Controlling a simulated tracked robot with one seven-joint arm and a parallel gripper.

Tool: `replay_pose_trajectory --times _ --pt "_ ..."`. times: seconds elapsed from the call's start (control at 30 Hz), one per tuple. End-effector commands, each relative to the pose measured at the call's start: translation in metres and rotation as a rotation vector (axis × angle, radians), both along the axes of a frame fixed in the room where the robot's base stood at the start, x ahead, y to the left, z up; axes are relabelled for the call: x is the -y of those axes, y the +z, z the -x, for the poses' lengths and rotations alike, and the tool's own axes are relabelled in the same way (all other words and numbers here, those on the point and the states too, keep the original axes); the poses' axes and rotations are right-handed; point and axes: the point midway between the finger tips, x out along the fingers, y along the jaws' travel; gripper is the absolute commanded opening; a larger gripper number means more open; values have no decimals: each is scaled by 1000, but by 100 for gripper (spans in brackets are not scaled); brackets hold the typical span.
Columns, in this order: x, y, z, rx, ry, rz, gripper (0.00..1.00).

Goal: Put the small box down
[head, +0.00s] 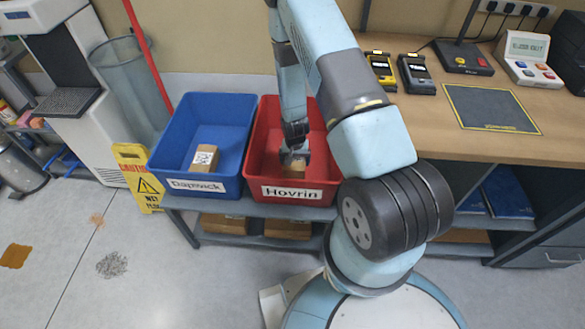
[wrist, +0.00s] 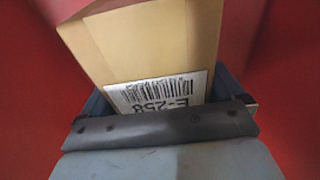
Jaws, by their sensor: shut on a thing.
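The small box (head: 293,171) is brown cardboard and sits low inside the red crate labelled "Hovrin" (head: 292,193). In the wrist view the small box (wrist: 150,45) shows a white barcode label reading "E-258", with red crate walls around it. My gripper (head: 295,156) is down inside the red crate and shut on the box. The wrist view shows my gripper (wrist: 165,110) against the labelled end of the box. Whether the box touches the crate floor cannot be told.
A blue crate labelled "Dapwick" (head: 195,184) stands left of the red one and holds another labelled box (head: 204,159). Both are on a grey shelf unit. A wooden bench (head: 440,130) with scanners (head: 416,73) is at the right. A yellow caution sign (head: 140,178) stands at left.

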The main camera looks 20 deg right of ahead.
Motion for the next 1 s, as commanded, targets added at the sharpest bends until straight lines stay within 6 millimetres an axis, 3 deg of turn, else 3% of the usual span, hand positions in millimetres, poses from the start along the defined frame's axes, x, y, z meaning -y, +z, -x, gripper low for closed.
replay_pose_trajectory --times 0.27,0.57,0.93,0.97,1.0 --pt "0 -16 0 0 0 0 51" --pt "-1 -49 0 -1 1 0 51" --pt "-1 -53 0 0 1 0 51" --pt "-1 -53 0 0 1 0 97" --pt "-1 -53 0 0 1 0 100"
